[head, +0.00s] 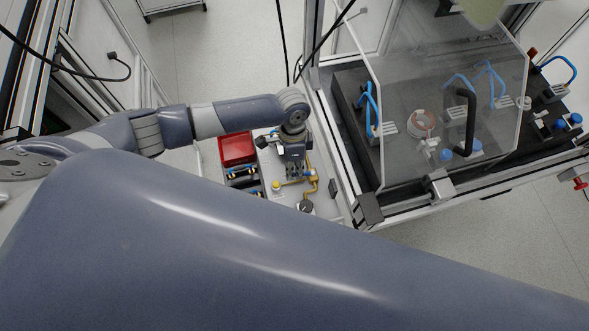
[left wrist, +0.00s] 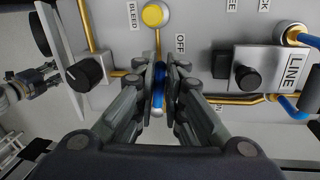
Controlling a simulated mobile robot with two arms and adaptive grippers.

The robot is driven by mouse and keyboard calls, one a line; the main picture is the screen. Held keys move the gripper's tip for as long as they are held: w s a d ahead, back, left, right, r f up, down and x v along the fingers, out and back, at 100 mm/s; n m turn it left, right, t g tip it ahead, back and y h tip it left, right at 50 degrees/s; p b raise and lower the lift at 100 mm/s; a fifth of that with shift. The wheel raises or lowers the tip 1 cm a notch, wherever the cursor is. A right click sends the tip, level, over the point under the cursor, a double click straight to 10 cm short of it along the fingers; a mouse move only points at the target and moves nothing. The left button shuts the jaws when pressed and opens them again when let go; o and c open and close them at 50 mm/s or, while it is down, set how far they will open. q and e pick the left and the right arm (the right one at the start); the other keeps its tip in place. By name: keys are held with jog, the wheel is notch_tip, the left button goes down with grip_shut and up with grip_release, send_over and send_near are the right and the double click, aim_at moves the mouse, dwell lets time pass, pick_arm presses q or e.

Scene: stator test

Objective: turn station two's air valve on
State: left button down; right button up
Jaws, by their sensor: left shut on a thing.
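My left gripper (head: 295,172) reaches down over a pale valve panel (head: 285,200) in the head view. In the left wrist view my left gripper (left wrist: 160,85) is shut on a blue valve handle (left wrist: 158,78), with a finger on each side. The handle runs up and down in that picture, in line with the brass pipe (left wrist: 158,42) above it. An OFF label (left wrist: 180,43) is just to the right of that pipe. Another label, apparently ON, is partly hidden by the right finger.
Near the handle are a yellow button (left wrist: 154,15) marked BLEED, a black knob (left wrist: 86,71) and a black LINE knob (left wrist: 247,78). A red bin (head: 237,148) stands at the panel's left. A clear-guarded test fixture (head: 440,120) stands to the right.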

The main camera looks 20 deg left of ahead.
pick_arm(q)
jog(key=w+m, duration=0.1)
jog(key=m+b, duration=0.1)
jog(key=m, duration=0.1)
jog(key=w+m+y, duration=0.1)
jog(key=m, duration=0.1)
jog(key=shift+w+a, duration=0.1)
jog(key=shift+w, duration=0.25)
jog(key=m, duration=0.2)
jog(key=w+m+b, duration=0.1)
jog(key=m, duration=0.1)
jog(key=w+d+m+y, duration=0.1)
jog(key=shift+w+m+b, duration=0.15)
jog(key=shift+m+b, duration=0.25)
jog(key=m, duration=0.1)
jog(key=w+d+m, duration=0.1)
jog(key=m, duration=0.1)
jog(key=shift+y+b, duration=0.3)
jog(key=shift+b, duration=0.05)
jog(key=shift+w+d+m+t, duration=0.2)
jog(key=shift+m, duration=0.45)
jog(key=shift+w+d+m+t, duration=0.15)
jog(key=shift+d+m+t, duration=0.05)
jog(key=shift+m, duration=0.45)
jog(key=c, duration=1.7)
grip_release()
jog(key=shift+o, duration=0.2)
jog(key=shift+r, duration=0.1)
jog(key=shift+s, duration=0.1)
